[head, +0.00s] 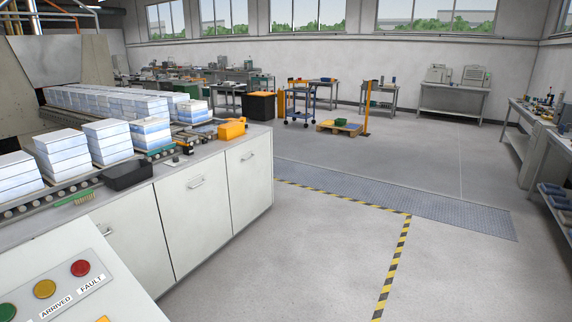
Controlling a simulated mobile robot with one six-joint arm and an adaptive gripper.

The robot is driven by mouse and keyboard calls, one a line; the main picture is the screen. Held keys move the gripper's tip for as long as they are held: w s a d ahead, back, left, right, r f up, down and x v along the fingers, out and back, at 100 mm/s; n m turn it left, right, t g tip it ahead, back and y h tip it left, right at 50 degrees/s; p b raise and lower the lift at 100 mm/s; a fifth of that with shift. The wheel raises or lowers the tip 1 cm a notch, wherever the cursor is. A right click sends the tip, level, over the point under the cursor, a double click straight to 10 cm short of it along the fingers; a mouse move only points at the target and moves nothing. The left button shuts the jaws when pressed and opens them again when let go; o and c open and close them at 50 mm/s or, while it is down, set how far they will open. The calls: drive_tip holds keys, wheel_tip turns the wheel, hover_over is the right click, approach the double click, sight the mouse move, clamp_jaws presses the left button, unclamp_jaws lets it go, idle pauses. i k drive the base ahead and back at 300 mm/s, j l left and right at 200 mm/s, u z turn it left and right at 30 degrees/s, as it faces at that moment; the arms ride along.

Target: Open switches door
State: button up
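A long white cabinet run stands at the left, with several shut doors along its front. My gripper is not in view.
Wrapped stacks (115,141) stand on a roller conveyor above the cabinet. A black bin (127,174), a green brush (75,198) and an orange tool (232,128) lie on the counter. The floor (310,250) right of the cabinet is clear, with striped tape and a metal plate (400,205).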

sight(248, 163)
drive_tip(key=i+l, duration=0.2)
drive_tip(key=i, duration=0.2)
drive_tip(key=i+l, duration=0.2)
drive_tip(key=i, duration=0.25)
drive_tip(key=i+l+z, duration=0.1)
drive_tip(key=i, duration=0.3)
drive_tip(key=i+l, duration=0.25)
drive_tip(key=i, duration=0.2)
drive_tip(key=i+j+u, duration=0.15)
drive_tip(key=i+u, duration=0.15)
drive_tip(key=i, duration=1)
drive_tip(key=i+l+u, duration=0.15)
drive_tip(key=i+u, duration=0.2)
drive_tip(key=i, duration=0.9)
drive_tip(key=i+u, duration=0.1)
drive_tip(key=i, duration=1.5)
